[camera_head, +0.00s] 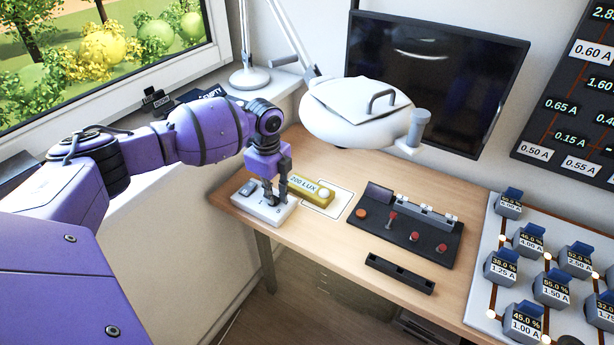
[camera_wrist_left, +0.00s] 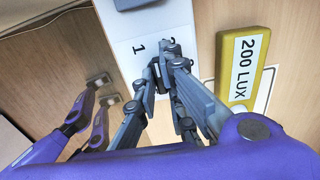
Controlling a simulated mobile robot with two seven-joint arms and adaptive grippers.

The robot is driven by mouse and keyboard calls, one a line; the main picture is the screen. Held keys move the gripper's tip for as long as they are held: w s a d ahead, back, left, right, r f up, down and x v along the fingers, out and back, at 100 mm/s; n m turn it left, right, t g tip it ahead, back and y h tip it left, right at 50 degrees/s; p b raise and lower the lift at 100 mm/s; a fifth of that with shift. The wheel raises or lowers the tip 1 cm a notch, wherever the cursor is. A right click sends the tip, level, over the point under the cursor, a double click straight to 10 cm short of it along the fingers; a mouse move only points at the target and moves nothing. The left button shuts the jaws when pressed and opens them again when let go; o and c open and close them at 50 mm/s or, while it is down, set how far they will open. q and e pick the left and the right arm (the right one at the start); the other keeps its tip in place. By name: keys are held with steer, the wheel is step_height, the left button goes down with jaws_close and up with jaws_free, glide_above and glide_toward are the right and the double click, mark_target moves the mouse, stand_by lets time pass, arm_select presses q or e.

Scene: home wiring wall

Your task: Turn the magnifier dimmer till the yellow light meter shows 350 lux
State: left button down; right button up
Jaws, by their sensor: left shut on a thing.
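The white dimmer box (camera_head: 243,203) sits on the wooden desk near its left front edge, with a grey square button and printed numbers on top. It also shows in the left wrist view (camera_wrist_left: 124,45). My left gripper (camera_head: 275,196) points down on it, its fingers shut on a small dark knob (camera_wrist_left: 155,72), largely hidden between the fingertips. The yellow light meter (camera_head: 322,203) lies right beside the dimmer and reads 200 LUX, also legible in the left wrist view (camera_wrist_left: 238,67). The white magnifier lamp (camera_head: 350,115) hangs above the desk. My right gripper is out of view.
A black panel (camera_head: 400,240) with red and orange knobs lies right of the meter, with a black holder (camera_head: 400,274) before it. A dark monitor (camera_head: 440,75) stands behind. A white board (camera_head: 478,280) with several blue-topped modules is at the right.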

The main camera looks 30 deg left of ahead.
arm_select(q)
steer(key=shift+m, duration=1.1)
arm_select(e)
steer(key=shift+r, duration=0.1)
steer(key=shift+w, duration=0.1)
arm_select(q)
steer(key=shift+m, duration=0.9)
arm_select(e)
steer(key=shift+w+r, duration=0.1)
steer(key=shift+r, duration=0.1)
arm_select(q)
steer(key=c, duration=1.8)
jaws_free()
steer(key=shift+o, duration=0.2)
steer(key=shift+r, duration=0.1)
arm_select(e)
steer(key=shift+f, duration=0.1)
arm_select(q)
step_height(320, 180, up, 12)
